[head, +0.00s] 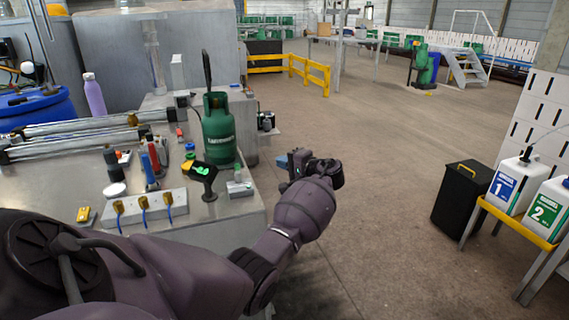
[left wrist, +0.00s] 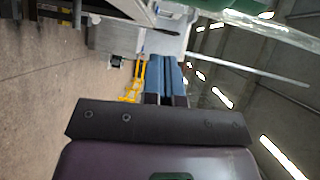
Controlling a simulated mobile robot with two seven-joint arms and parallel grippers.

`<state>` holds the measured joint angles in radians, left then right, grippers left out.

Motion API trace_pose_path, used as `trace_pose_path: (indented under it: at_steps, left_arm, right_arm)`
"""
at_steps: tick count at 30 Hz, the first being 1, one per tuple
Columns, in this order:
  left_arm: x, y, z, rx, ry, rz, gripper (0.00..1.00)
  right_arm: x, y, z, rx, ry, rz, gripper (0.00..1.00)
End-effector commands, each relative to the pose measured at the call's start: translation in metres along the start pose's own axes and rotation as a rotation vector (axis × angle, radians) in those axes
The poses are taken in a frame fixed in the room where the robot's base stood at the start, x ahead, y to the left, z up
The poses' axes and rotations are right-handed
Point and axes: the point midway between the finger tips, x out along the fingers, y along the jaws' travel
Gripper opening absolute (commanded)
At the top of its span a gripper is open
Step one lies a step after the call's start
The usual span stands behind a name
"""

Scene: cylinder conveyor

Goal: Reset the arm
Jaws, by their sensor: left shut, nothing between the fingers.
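My left arm comes in from the lower left of the head view and reaches past the right edge of the workbench (head: 235,213). My left gripper (head: 283,161) is at its end, over open floor to the right of the green gas cylinder (head: 218,130). It is apart from the cylinder and the bench. In the left wrist view the blue fingers (left wrist: 167,76) lie together with nothing between them. My right gripper is in neither view.
The bench carries a purple bottle (head: 94,95), a black handheld device with a green screen (head: 203,177) and several small items. A black bin (head: 462,196) and numbered jugs (head: 512,184) stand at right. A yellow barrier (head: 309,73) stands behind. The middle floor is clear.

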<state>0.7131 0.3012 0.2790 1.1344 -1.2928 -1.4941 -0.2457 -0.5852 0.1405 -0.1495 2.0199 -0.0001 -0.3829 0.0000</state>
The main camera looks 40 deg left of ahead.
Motion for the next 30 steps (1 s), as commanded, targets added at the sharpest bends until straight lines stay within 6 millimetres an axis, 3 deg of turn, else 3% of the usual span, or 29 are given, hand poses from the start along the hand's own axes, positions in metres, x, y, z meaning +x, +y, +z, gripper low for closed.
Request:
trace_pose_path:
  at_steps: [14, 20, 26, 30]
  left_arm:
    - [0.0, 0.0, 0.0, -0.004, 0.0, 0.0, 0.0]
    - [-0.003, 0.0, -0.021, -0.066, 0.135, 0.034, 0.0]
    - [-0.046, -0.021, -0.068, -0.272, 0.477, 0.163, 0.0]
    - [-0.083, -0.01, -0.078, -0.378, 0.703, 0.265, 0.0]
  right_arm:
    - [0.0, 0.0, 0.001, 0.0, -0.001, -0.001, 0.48]
    - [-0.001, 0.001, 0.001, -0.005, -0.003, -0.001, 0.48]
    - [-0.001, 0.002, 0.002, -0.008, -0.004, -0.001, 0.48]
    - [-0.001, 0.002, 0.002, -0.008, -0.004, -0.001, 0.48]
